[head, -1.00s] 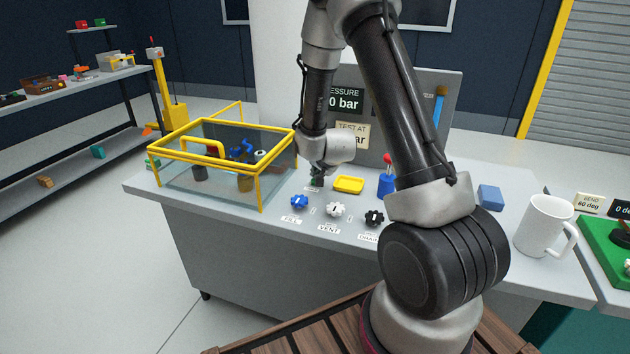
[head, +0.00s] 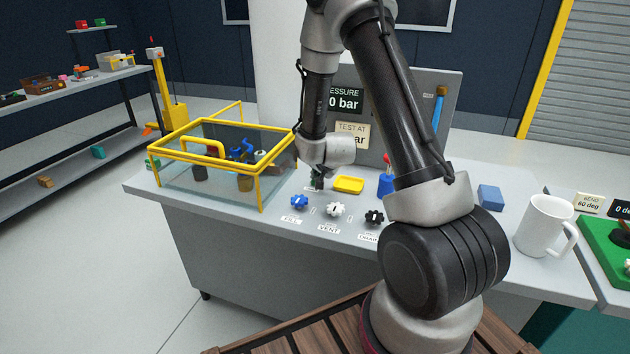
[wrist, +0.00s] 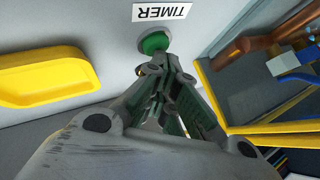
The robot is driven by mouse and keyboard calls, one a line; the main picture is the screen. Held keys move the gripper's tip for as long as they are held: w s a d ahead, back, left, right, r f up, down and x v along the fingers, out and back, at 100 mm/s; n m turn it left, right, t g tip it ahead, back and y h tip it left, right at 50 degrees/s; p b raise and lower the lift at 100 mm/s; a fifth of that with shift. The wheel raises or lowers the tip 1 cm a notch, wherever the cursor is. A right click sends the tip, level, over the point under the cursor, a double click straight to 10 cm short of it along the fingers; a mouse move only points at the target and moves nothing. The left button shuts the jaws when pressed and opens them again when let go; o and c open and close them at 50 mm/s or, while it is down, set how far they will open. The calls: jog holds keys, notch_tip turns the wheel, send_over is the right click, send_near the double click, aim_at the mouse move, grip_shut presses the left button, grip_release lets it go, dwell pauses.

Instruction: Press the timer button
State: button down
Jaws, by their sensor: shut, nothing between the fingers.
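The timer button is a green round button (wrist: 154,42) in the wrist view, beside a white label reading TIMER (wrist: 162,12). My gripper (wrist: 158,66) is shut and empty, with its fingertips right at the button's edge in that view. I cannot tell whether they touch it. In the head view my gripper (head: 317,182) points down at the bench top behind the knobs, and it hides the button there.
A yellow tray (head: 348,185) lies right of my gripper. A yellow-framed clear tank (head: 222,165) stands close on the left. Blue (head: 299,202), white (head: 335,209) and black (head: 374,217) knobs sit in front. A blue cylinder (head: 386,185) stands further right.

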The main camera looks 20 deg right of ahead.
jog(key=shift+r, duration=0.9)
jog(key=shift+r, duration=0.1)
jog(key=shift+r, duration=2.4)
